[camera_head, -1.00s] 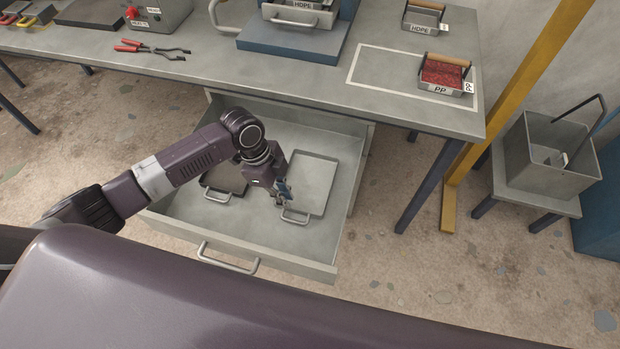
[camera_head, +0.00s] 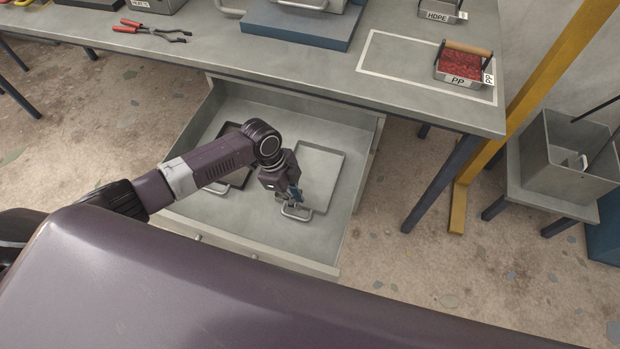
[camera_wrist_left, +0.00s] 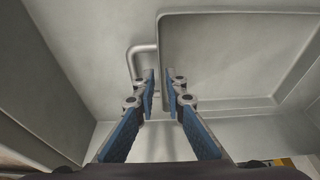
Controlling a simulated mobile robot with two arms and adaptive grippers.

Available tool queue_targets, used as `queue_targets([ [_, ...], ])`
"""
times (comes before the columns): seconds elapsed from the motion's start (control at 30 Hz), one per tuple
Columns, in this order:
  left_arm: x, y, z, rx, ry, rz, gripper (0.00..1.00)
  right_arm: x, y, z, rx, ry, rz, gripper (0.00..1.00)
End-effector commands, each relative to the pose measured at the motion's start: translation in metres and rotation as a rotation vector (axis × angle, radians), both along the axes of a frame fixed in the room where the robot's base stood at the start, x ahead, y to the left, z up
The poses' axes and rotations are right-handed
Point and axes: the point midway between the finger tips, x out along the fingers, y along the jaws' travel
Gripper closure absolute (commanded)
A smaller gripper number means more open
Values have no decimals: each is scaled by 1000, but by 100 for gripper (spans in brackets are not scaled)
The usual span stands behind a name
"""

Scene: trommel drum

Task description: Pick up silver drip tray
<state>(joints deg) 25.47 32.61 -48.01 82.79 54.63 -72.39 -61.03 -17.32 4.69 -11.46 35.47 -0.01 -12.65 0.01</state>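The silver drip tray (camera_head: 320,165) lies flat in the open drawer, with its loop handle (camera_head: 297,213) towards me. My left gripper (camera_head: 294,198) is down in the drawer over that handle and hides part of it. In the left wrist view, the two blue fingers (camera_wrist_left: 161,82) stand apart with a narrow gap. The tray (camera_wrist_left: 225,60) shows behind and right of them there, and the handle (camera_wrist_left: 134,62) shows just left of the fingertips. I cannot tell whether the fingers touch the handle. My right gripper is not in view.
A dark-rimmed tray (camera_head: 241,176) lies left in the same drawer, partly behind my arm. The drawer (camera_head: 340,225) hangs under the workbench (camera_head: 340,70). A red-filled PP bin (camera_head: 462,64) and red-handled pliers (camera_head: 150,31) are on top. A yellow post (camera_head: 500,140) stands right.

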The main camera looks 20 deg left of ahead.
Motion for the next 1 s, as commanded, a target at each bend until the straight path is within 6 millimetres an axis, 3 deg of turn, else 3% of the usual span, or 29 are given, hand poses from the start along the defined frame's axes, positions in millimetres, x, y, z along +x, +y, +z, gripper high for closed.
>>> queue_targets([
  [0.2,0,-4,-15,0,-1,-1,89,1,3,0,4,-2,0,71],
  [0.37,0,-4,-15,0,-1,-1,89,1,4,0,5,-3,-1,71],
  [0.5,0,-4,-15,0,-1,-1,100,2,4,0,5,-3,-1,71],
  [1.0,1,-5,-13,-1,-4,-1,100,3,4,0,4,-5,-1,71],
])
